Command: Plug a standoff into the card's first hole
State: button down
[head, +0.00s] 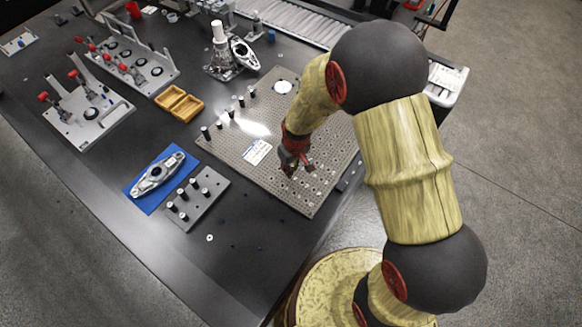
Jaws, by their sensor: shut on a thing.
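My gripper (294,164) is low over the right part of the perforated grey plate (238,150). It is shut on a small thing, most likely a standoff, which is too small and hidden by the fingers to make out. A white printed card (257,152) lies on the plate, to the left of my gripper. Several dark standoffs with pale tops stand along the plate's left and upper-left part, one of them near the left corner (205,132). More standoffs stand in a grey block (213,207) to the lower left. Which hole the card names cannot be read.
A metal part (158,174) lies on a blue mat (133,190) left of the block. Yellow bins (184,107), clamp fixtures (95,122) and a metal assembly with a white cylinder (219,32) stand farther back. The table's front left is mostly clear, with a small ring (210,238).

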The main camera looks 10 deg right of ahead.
jog(key=shift+f+b, duration=0.55)
jog(key=shift+f, duration=0.35)
jog(key=c, duration=1.7)
grip_release()
jog(key=shift+o, duration=0.2)
jog(key=shift+r, duration=0.1)
notch_tip(320, 180, up, 12)
jog(key=s, duration=0.1)
jog(key=shift+s+d, duration=0.15)
jog(key=shift+d, duration=0.1)
